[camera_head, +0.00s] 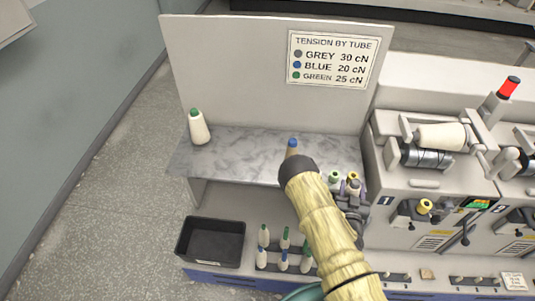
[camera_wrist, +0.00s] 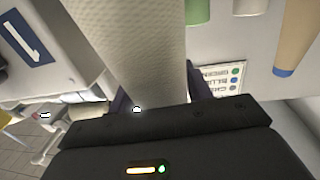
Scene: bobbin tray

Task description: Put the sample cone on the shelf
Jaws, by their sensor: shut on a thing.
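The sample cone (camera_wrist: 140,45) appears to be the large cream, textured cone between my fingers in the wrist view. The grey marbled shelf (camera_head: 240,160) lies behind and left of my gripper. Whether the held cone touches the shelf cannot be told.
A green-tipped cone (camera_head: 199,128) stands at the shelf's left. A blue-tipped tan cone (camera_head: 292,147) and a green-topped cone (camera_head: 334,179) are nearer my gripper. The winding machine (camera_head: 408,185) stands right. A black bin (camera_head: 211,241) and several bobbins (camera_head: 285,247) are below. The shelf's left-middle is clear.

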